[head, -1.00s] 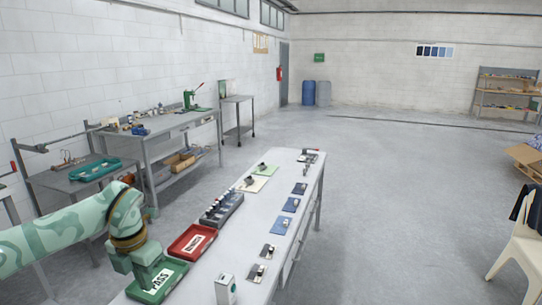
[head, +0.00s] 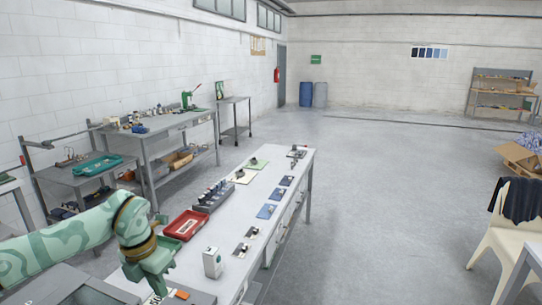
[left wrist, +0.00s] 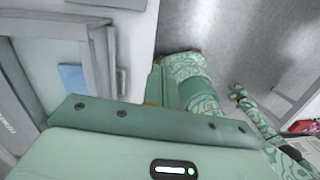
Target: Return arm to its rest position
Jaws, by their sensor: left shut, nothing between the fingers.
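My left arm (head: 60,245) comes in from the left in the head view, green with a camouflage pattern. My left gripper (head: 158,285) points down at the near end of the long workbench (head: 215,260). It is shut, with nothing seen in it. In the left wrist view, the pale green gripper housing (left wrist: 130,150) fills the lower part and the fingertips do not show. Green patterned parts of my body show beyond it. I cannot make out my right gripper in either view.
A red tray (head: 186,225), a dark rack (head: 214,196) and a white box (head: 212,262) stand on the bench. Grey equipment (head: 75,290) is under my arm. Side benches (head: 165,130) line the left wall. A chair (head: 497,245) stands right; the floor between is clear.

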